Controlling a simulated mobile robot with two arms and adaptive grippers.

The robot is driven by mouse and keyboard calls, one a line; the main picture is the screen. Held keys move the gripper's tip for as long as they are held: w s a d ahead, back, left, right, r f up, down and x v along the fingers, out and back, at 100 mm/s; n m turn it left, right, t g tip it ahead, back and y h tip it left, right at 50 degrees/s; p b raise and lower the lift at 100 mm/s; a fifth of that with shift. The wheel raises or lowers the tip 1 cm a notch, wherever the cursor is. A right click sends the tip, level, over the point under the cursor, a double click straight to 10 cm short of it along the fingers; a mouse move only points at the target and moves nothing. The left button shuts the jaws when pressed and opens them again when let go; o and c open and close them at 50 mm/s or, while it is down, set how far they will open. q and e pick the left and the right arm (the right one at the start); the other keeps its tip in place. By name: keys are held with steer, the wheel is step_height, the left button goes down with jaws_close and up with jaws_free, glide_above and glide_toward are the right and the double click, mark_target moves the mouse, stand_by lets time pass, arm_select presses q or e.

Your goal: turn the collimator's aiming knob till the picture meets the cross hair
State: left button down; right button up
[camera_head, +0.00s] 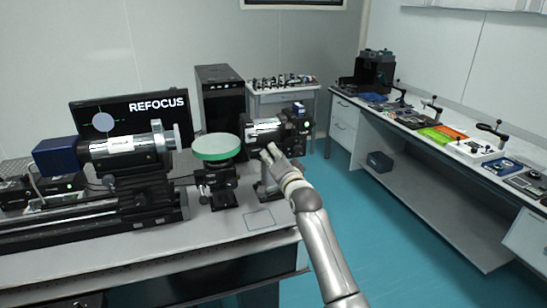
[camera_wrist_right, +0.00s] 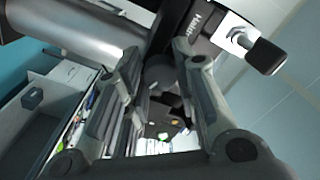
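A silver and black barrel instrument (camera_head: 264,132), apparently the collimator, stands at the table's right end in the head view. My right gripper (camera_head: 268,154) is at its near side. In the right wrist view the instrument's silver barrel (camera_wrist_right: 75,38) and black lettered body (camera_wrist_right: 190,30) fill the top. A black knob (camera_wrist_right: 266,57) sticks out at upper right, outside the fingers. My right gripper (camera_wrist_right: 155,85) is open there, with a dark rounded part between or behind its fingers; contact is unclear. The monitor (camera_head: 130,115) shows a pale disc, thin faint lines and "REFOCUS". My left gripper is out of view.
A second silver barrel with a blue end box (camera_head: 55,156) stands on a black rail (camera_head: 60,220) at left. A green-topped round stage (camera_head: 216,147) stands between the instruments. A black computer tower (camera_head: 220,100) is behind. The bare table front (camera_head: 215,235) is clear.

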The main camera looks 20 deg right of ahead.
steer(key=o, duration=0.4)
steer(key=shift+s, duration=0.1)
steer(key=s, duration=1.1)
steer(key=shift+s+d, duration=0.2)
steer(key=shift+s, duration=0.2)
